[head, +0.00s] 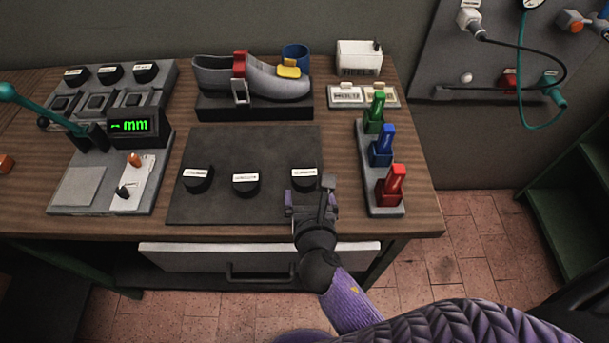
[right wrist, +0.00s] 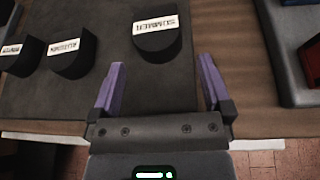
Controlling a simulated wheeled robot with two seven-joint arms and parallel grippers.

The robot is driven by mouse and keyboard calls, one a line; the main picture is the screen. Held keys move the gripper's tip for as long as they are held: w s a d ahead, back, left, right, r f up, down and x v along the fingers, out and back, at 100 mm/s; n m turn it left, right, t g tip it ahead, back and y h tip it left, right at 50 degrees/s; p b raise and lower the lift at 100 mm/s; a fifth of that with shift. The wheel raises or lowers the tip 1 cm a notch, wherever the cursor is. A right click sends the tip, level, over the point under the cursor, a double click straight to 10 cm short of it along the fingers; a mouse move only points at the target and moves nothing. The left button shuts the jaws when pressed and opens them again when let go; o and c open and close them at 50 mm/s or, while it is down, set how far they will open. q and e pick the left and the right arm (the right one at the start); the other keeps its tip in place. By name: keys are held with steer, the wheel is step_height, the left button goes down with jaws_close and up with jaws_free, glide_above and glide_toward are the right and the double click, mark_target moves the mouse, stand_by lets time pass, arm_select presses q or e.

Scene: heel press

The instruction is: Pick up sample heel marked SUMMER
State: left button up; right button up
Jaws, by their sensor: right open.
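Three black heels with white labels lie on the dark grey mat (head: 240,147). The rightmost heel (head: 304,179) shows large in the right wrist view (right wrist: 158,45); its label is upside down there and seems to read SUMMER. The middle heel (head: 245,186) and the left heel (head: 198,181) have labels too small to read surely. My right gripper (head: 311,191) is over the mat's front right part, just in front of the rightmost heel. In the right wrist view its purple fingers (right wrist: 160,88) are wide apart with nothing between them. My left gripper is not in view.
A grey shoe (head: 265,80) on a black block stands behind the mat. A rack with green, blue and red pieces (head: 386,211) stands close on the right. A gauge with a green display (head: 133,125) and a tray of black pieces (head: 112,98) are at left.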

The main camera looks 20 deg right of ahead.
mark_target(306, 179)
steer(key=x, duration=0.2)
steer(key=b+x, duration=0.1)
steer(key=x, duration=0.2)
steer(key=shift+w+r, duration=0.25)
steer(key=shift+w, duration=0.15)
steer(key=c, duration=1.1)
